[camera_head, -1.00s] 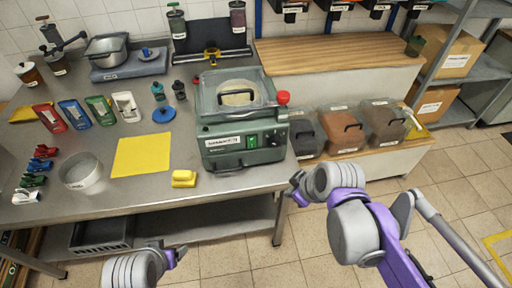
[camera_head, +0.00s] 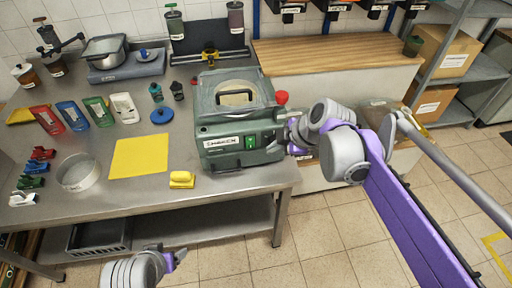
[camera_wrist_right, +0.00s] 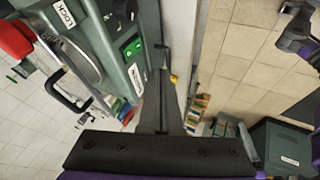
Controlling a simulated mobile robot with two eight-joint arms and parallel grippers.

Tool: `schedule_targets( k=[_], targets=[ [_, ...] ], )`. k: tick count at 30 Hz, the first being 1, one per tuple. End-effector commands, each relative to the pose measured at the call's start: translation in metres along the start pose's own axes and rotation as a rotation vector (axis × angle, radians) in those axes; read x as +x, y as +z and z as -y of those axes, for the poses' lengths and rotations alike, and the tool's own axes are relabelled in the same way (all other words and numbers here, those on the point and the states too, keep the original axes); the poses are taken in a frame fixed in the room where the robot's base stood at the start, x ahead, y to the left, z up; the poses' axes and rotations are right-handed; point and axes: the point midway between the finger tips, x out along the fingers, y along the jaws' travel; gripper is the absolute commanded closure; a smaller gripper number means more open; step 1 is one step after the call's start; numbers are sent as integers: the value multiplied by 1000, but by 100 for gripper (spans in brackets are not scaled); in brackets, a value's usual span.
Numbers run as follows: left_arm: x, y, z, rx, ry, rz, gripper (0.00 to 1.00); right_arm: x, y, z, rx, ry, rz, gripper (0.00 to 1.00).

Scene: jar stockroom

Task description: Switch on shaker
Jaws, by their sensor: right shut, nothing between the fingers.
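The shaker (camera_head: 226,131) is a green-grey machine with a clear lid and a round sieve inside, standing at the right end of the steel table. A green switch (camera_head: 250,142) sits on its front panel beside a white label. The switch also shows in the right wrist view (camera_wrist_right: 133,47). A red knob (camera_head: 281,97) is at the shaker's upper right. My right gripper (camera_head: 283,138) is shut and empty, close to the shaker's right front; I cannot tell whether it touches. My left gripper (camera_head: 180,256) is low in front of the table; its jaws are unclear.
A yellow block (camera_head: 181,180) and a yellow mat (camera_head: 139,156) lie left of the shaker on the steel table (camera_head: 215,184). A sieve ring (camera_head: 77,171) and several coloured scoops are farther left. Lidded bins stand right of the shaker, partly hidden by my right arm.

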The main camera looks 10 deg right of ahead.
Motion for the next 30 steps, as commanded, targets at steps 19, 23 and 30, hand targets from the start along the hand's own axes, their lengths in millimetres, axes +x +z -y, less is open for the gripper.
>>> schedule_targets(
  k=[19, 23, 30],
  targets=[
    [7, 6, 0, 0, 0, 5, 21, 106, 0, -5, 1, 1, 0, 100],
    [5, 4, 0, 0, 0, 3, 21, 114, 1, -21, 1, 1, 0, 100],
    [4, 3, 0, 0, 0, 3, 21, 122, 2, -33, 1, 0, 1, 100]
  ],
)
